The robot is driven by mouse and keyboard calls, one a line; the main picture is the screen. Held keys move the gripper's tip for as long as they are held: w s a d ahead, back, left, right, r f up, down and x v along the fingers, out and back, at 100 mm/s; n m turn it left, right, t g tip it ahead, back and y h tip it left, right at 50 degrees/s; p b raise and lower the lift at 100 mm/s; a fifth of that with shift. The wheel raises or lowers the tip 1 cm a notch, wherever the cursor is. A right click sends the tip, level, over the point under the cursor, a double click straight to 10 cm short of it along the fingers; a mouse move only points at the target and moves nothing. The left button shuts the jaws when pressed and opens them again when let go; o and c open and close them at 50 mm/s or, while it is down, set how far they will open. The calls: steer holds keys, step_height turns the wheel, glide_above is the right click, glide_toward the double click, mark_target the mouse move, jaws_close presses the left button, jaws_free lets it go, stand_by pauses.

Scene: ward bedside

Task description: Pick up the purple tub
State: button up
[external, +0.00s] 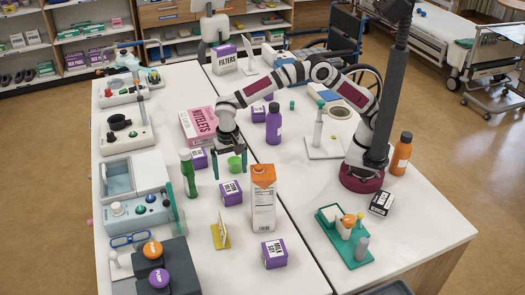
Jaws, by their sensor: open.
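My gripper (230,172) points down above the left-hand table, its dark fingers open. A small green cup (236,163) shows between or just behind the fingers; I cannot tell if they touch it. No thing is plainly a purple tub. A round purple-topped piece (159,276) sits on a dark grey block at the bottom left, apart from my gripper. Purple-and-white boxes stand near the gripper: one in front (231,194), one to the left (199,158), and one farther toward the camera (275,255). A purple bottle (273,124) stands to the right of the gripper.
A tall orange-and-white carton (263,198) and a green bottle (188,172) stand close to my gripper. A pink-and-white box (198,125) lies behind it. Bench devices (130,213) line the left edge. An orange bottle (401,154) stands right of my base.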

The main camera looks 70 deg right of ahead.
mark_target(230, 188)
steer(key=f, duration=0.9)
steer(key=shift+w+a+f, duration=0.15)
steer(key=shift+w+f, duration=0.05)
steer(key=shift+f, duration=0.15)
steer(key=c, duration=1.4)
steer(key=shift+r, duration=0.2)
